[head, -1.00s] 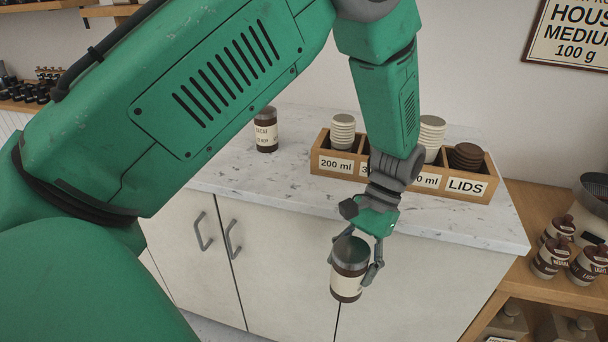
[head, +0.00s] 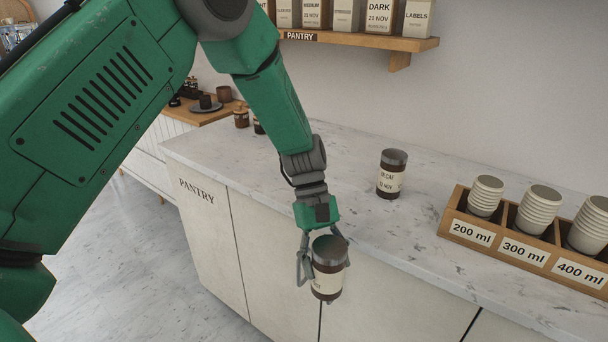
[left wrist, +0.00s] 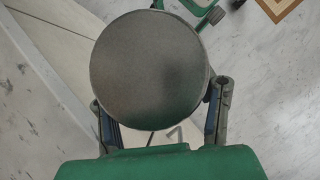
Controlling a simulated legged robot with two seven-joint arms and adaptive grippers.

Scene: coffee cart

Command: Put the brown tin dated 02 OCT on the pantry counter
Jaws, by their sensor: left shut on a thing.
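My left gripper (head: 322,262) is shut on a brown tin (head: 327,281) with a grey lid and a cream label. The label's writing is too small to read. The tin hangs roughly upright in front of the pantry counter's front edge. In the left wrist view the tin's round lid (left wrist: 148,68) fills the middle, with a finger on each side. The pantry counter (head: 270,160) has a pale marble top and a front marked PANTRY. My right gripper is in neither view.
Another brown tin (head: 392,175), labelled DECAF 21 NOV, stands on the counter. A wooden cup box (head: 500,255) holds stacks of cups at the right. A shelf (head: 370,40) with several packs hangs above. The counter left of the standing tin has free room.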

